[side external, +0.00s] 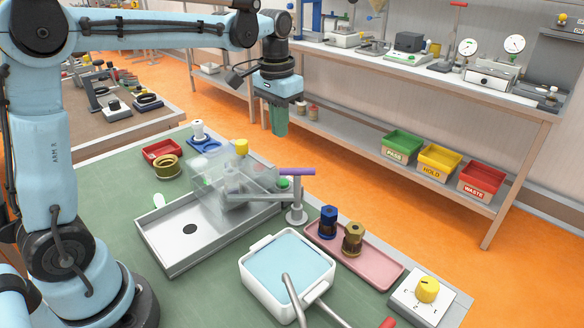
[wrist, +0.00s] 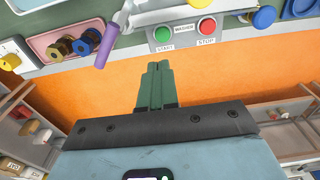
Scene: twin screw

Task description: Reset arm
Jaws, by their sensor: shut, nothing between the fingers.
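My gripper (side external: 279,122) hangs from my raised arm, fingers pointing down, in the air beyond the far edge of the green table (side external: 130,185). In the wrist view, its green fingers (wrist: 157,84) are together with nothing between them. The fingers are apart from every object on the table. Part of the table edge shows at the top of the wrist view, with a blue fitting (wrist: 87,41) and a brass fitting (wrist: 60,48) on the pink tray (wrist: 45,22).
A metal sink tray (side external: 163,262) with a clear cover, a purple-handled tap (side external: 297,172) and a white basin (side external: 245,274) stand on the table. A yellow dial box (side external: 427,290) sits at the right. Behind, a bench holds gauges and coloured bins (side external: 440,160). The air around my gripper is free.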

